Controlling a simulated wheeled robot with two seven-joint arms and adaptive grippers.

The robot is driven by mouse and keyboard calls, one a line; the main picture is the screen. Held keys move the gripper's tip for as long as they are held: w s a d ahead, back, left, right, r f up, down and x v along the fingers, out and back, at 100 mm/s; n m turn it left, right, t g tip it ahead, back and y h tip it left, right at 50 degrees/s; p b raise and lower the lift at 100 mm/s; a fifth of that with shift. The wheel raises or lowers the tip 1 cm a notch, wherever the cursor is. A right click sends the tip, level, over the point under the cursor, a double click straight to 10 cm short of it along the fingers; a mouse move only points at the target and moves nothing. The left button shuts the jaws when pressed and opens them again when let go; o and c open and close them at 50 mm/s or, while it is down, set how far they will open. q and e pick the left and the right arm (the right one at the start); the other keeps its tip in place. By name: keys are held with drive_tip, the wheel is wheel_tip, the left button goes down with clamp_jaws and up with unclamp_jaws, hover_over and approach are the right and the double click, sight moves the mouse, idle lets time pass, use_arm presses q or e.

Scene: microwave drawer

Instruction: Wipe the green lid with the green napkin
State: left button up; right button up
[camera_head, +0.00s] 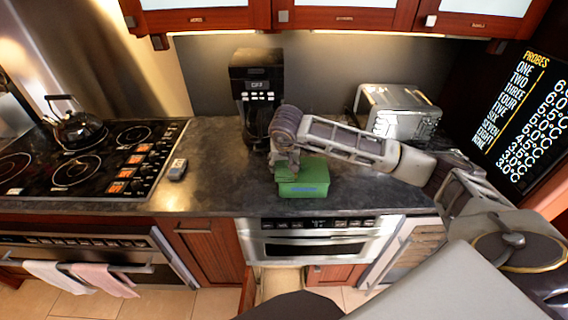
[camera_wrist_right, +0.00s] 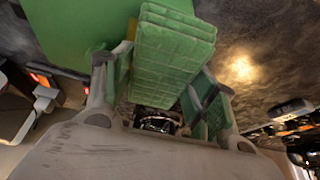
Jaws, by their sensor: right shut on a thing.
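The green lid (camera_head: 316,172) tops a green container on the counter, in the middle of the head view. In the right wrist view the lid (camera_wrist_right: 70,25) is a smooth flat green surface at the upper left. My right gripper (camera_head: 284,168) is at the left part of the lid, pointing down. In the right wrist view, the green napkin (camera_wrist_right: 172,45), a thick ribbed block, sits between the fingers of my right gripper (camera_wrist_right: 160,75), which is shut on it. The napkin appears beside or over the lid's edge; I cannot tell whether they touch. My left gripper is not in view.
A black coffee maker (camera_head: 256,90) stands behind the lid. A silver toaster (camera_head: 397,112) is at the back right. The stove with a kettle (camera_head: 77,127) is at the left. A small grey object (camera_head: 178,169) lies on the counter. The counter left of the lid is mostly clear.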

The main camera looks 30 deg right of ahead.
drive_tip(key=shift+f+b, duration=0.3)
drive_tip(key=shift+f, duration=0.05)
drive_tip(key=shift+d, duration=0.1)
idle(0.3)
drive_tip(key=shift+s+d+b, duration=0.3)
drive_tip(key=shift+s+d, duration=0.2)
drive_tip(key=shift+d, duration=0.35)
drive_tip(key=shift+s+d+b, duration=0.25)
drive_tip(key=shift+s+d, duration=0.2)
drive_tip(key=shift+d, duration=0.4)
drive_tip(key=shift+f+b, duration=0.1)
drive_tip(key=shift+b, duration=0.25)
drive_tip(key=shift+a, duration=0.1)
drive_tip(key=shift+w+a+b, duration=0.15)
drive_tip(key=shift+w+a, duration=0.35)
drive_tip(key=shift+a, duration=0.4)
drive_tip(key=shift+w+a+b, duration=0.15)
drive_tip(key=shift+w+a, duration=0.3)
drive_tip(key=shift+a, duration=0.4)
